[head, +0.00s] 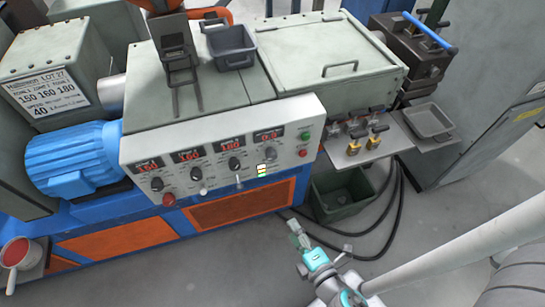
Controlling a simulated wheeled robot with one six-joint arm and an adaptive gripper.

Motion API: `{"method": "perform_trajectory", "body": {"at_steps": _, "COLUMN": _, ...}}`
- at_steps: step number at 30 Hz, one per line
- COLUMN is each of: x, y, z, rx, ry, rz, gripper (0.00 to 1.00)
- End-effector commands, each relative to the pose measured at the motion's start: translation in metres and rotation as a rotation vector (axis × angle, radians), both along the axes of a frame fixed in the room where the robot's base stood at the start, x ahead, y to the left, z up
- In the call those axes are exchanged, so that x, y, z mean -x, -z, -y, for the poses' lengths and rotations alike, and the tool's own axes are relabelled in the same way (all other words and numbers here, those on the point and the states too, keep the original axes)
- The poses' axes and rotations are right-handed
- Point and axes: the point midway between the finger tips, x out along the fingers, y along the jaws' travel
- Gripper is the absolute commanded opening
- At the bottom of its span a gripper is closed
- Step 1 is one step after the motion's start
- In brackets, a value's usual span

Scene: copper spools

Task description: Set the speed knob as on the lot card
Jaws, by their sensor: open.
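The lot card (48,92) is a white label on the grey cabinet at left. It reads LOT 27, with 150 160 180 in large figures and 40 below. The white control panel (218,182) on the machine front carries red displays and black knobs. The rightmost display (268,135) seems to read near zero, but is too small to be sure. A black knob (271,155) sits below it; its pointer cannot be made out. My gripper (296,228) is open and empty, below and right of the panel, apart from it.
A green button (305,135) and a red button (303,153) sit at the panel's right end. A side shelf (372,150) holds brass fittings. A dark green bin (343,194) and black hoses (395,210) are on the floor. Clear floor lies in front of the machine.

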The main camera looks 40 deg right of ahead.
Motion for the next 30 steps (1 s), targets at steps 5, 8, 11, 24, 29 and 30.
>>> {"method": "perform_trajectory", "body": {"at_steps": 5, "x": -0.063, "y": -0.008, "z": 0.023, "rx": 0.443, "ry": 0.02, "rz": 0.015, "gripper": 0.61}}
{"method": "perform_trajectory", "body": {"at_steps": 8, "x": -0.088, "y": -0.019, "z": 0.033, "rx": 0.641, "ry": 0.046, "rz": 0.017, "gripper": 0.61}}
{"method": "perform_trajectory", "body": {"at_steps": 11, "x": -0.105, "y": -0.028, "z": 0.04, "rx": 0.778, "ry": 0.069, "rz": 0.019, "gripper": 0.61}}
{"method": "perform_trajectory", "body": {"at_steps": 24, "x": -0.147, "y": -0.037, "z": 0.056, "rx": 0.877, "ry": 0.092, "rz": 0.02, "gripper": 0.61}}
{"method": "perform_trajectory", "body": {"at_steps": 29, "x": -0.173, "y": -0.037, "z": 0.066, "rx": 0.875, "ry": 0.092, "rz": 0.02, "gripper": 0.61}}
{"method": "perform_trajectory", "body": {"at_steps": 30, "x": -0.179, "y": -0.036, "z": 0.068, "rx": 0.876, "ry": 0.091, "rz": 0.018, "gripper": 0.61}}
